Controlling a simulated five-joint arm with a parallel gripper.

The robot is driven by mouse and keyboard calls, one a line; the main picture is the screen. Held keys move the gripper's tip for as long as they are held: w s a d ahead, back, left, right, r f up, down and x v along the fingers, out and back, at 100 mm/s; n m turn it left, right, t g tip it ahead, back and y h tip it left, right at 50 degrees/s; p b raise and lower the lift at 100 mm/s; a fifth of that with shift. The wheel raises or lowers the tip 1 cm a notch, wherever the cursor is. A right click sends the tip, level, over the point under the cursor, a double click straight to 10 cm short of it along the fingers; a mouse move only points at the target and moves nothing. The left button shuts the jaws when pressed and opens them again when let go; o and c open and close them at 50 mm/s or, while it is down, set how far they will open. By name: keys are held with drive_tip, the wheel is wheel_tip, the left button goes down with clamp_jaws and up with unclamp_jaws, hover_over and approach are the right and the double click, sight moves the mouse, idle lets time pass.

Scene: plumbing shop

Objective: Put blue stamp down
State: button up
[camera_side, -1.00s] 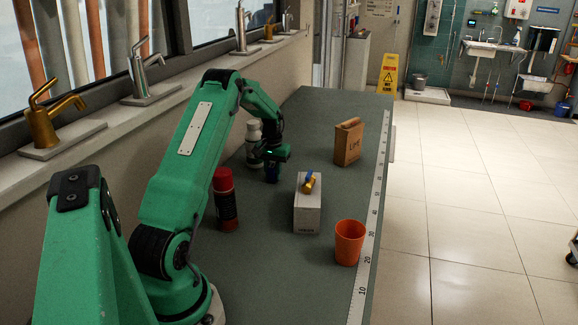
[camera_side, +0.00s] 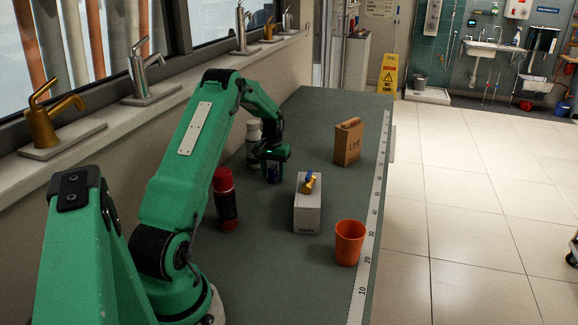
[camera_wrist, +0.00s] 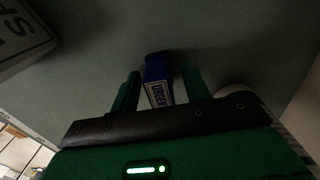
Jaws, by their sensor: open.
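The blue stamp (camera_wrist: 157,68) stands on the grey-green bench between the two fingers of my gripper (camera_wrist: 160,75) in the wrist view. A pale label with dark lettering shows on its near face. The fingers are apart, with a gap visible at least on the right side of the stamp. In the side view my gripper (camera_side: 273,166) is low over the bench, and the stamp (camera_side: 273,174) shows only as a small dark blue patch under it, mostly hidden.
A white bottle (camera_side: 254,132) stands close behind my gripper. A red-capped can (camera_side: 225,200), a white box (camera_side: 307,213) bearing a brass valve (camera_side: 309,184), an orange cup (camera_side: 349,243) and a brown carton (camera_side: 347,145) stand around. A measuring strip (camera_side: 372,220) runs along the right edge.

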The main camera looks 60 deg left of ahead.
sight(273, 166)
wheel_tip(273, 166, up, 12)
drive_tip(key=shift+f, duration=0.1)
idle(0.5)
idle(0.5)
drive_tip(key=shift+d, duration=0.15)
drive_tip(key=d+r+m+t, duration=0.1)
drive_tip(key=d+r, duration=0.4)
drive_tip(key=d, duration=0.2)
drive_tip(key=s+d+r+m+t+y, duration=0.15)
drive_tip(key=d+r, duration=0.25)
drive_tip(key=d, duration=0.4)
drive_tip(key=d+r+m+h, duration=0.1)
drive_tip(key=d+r+m, duration=0.1)
drive_tip(key=d+r, duration=0.4)
drive_tip(key=s+d+f+m+t, duration=0.3)
drive_tip(key=s+d+m, duration=0.1)
drive_tip(key=s+d, duration=1.1)
drive_tip(key=d, duration=0.4)
drive_tip(key=shift+s+d, duration=0.35)
